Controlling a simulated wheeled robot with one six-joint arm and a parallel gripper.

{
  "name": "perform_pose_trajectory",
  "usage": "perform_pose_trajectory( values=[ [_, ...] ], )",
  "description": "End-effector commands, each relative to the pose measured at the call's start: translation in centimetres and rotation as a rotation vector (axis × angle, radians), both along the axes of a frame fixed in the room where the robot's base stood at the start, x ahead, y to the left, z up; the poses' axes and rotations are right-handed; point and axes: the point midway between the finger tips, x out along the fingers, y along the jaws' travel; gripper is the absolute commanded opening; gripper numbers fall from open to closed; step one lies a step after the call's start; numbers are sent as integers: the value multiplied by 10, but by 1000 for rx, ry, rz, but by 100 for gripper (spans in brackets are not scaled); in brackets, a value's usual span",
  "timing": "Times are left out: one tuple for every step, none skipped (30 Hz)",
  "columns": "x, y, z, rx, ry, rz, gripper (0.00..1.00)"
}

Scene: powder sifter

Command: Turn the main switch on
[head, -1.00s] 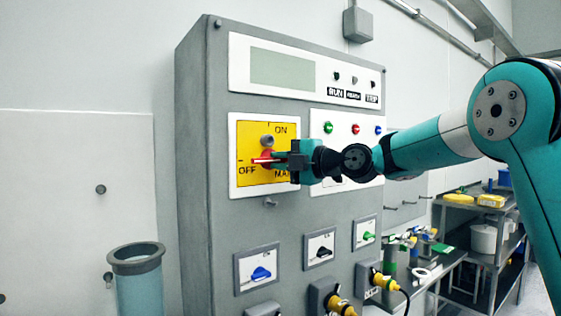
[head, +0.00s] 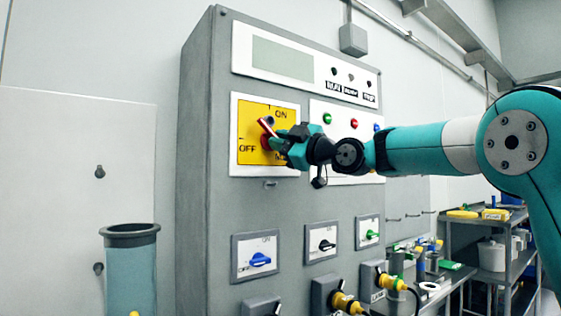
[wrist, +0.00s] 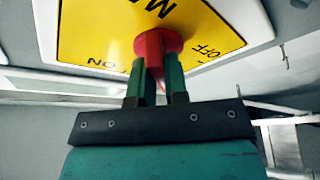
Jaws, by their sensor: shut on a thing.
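The main switch is a red rotary handle (head: 266,127) on a yellow plate (head: 250,112) marked ON at the top and OFF at the left. The plate sits on the grey cabinet's front. The handle tilts up and to the left, between the OFF and ON marks. My gripper (head: 280,140) is shut on the handle and is rolled with it. In the wrist view the red knob (wrist: 157,42) stands between the two finger tips of my gripper (wrist: 159,75). My gripper hides part of the plate's lower right in the head view.
The grey cabinet (head: 197,190) carries a display panel (head: 282,59) above and small blue, black and green switches below. Yellow plugs (head: 345,301) stick out at the bottom. A round container (head: 130,260) stands at lower left. Shelves with items (head: 490,225) are at right.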

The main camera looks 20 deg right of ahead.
Motion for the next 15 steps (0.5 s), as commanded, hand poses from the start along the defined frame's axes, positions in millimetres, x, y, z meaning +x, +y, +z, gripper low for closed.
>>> perform_pose_trajectory(
  values=[
    [-1, 1, -7, 42, 13, 1, 0],
    [-1, 1, -7, 68, 22, 1, 0],
    [-1, 1, -7, 105, 34, 1, 0],
    [-1, 2, -7, 132, 42, 1, 0],
    [-1, 2, -7, 160, 51, 1, 0],
    [-1, 2, -7, 195, 62, 1, 0],
    [-1, 2, -7, 222, 72, 2, 0],
    [-1, 2, -7, 249, 81, 1, 0],
    [-1, 3, -7, 285, 93, 3, 0],
    [-1, 3, -7, 312, 102, 1, 0],
    [-1, 3, -7, 340, 112, 2, 0],
    [-1, 3, -7, 375, 124, 3, 0],
    [-1, 3, -6, 401, 132, 2, 0],
    [-1, 4, -6, 428, 141, 3, 0],
    [-1, 4, -6, 461, 151, 2, 0]
  ],
)
